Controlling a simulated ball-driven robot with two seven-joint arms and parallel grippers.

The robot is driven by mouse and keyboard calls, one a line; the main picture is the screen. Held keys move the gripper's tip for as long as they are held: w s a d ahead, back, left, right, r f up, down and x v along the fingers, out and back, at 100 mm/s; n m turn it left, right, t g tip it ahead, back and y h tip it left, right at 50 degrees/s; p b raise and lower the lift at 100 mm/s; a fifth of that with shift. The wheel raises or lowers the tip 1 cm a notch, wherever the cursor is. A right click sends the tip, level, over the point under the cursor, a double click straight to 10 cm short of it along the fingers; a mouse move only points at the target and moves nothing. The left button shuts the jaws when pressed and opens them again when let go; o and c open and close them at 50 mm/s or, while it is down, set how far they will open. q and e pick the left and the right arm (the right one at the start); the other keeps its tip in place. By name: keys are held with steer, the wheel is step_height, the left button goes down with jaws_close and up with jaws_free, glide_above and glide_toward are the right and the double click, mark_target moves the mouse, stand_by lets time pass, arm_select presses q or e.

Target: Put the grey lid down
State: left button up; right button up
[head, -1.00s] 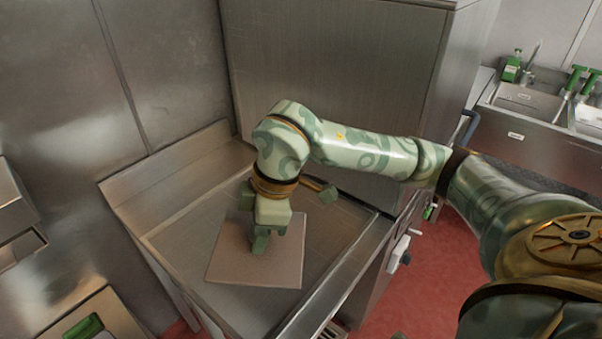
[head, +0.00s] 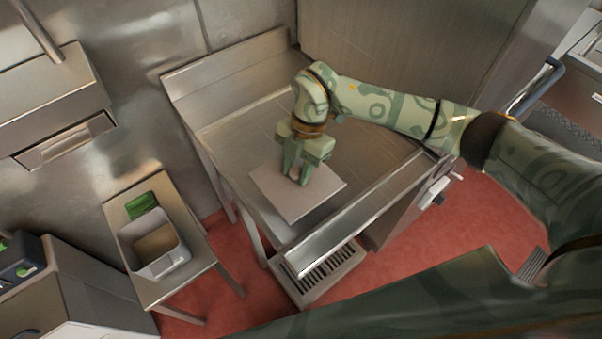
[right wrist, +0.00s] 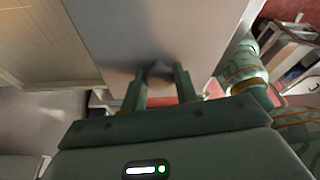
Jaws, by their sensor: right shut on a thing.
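The grey lid (head: 283,205) is a flat, square plate over the steel worktop (head: 237,140) in the head view. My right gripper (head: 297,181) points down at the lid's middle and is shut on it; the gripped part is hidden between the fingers. I cannot tell whether the lid touches the worktop or hangs just above it. In the right wrist view the lid (right wrist: 150,35) fills the upper middle, with the fingertips of my right gripper (right wrist: 158,78) against it. My left gripper is not in view.
The worktop has a raised back edge and a front rail (head: 345,222). At the lower left, a small steel table (head: 152,290) bears an open grey container (head: 165,262) and a green object (head: 141,204). A tall steel cabinet (head: 400,45) stands behind the worktop. Red floor shows between.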

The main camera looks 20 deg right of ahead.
steer(key=shift+w+d+f, duration=0.3)
steer(key=shift+w+f, duration=0.1)
steer(key=shift+f, duration=0.2)
steer(key=shift+w+d+f, duration=0.3)
steer(key=shift+w+f, duration=0.05)
steer(key=shift+f, duration=0.2)
steer(key=shift+w+d+f+b, duration=0.1)
steer(key=shift+f+b, duration=0.35)
steer(key=shift+f, duration=1.15)
steer(key=shift+f, duration=0.15)
steer(key=o, duration=1)
steer(key=shift+c, duration=0.2)
steer(key=p+v, duration=0.1)
steer(key=v, duration=1.1)
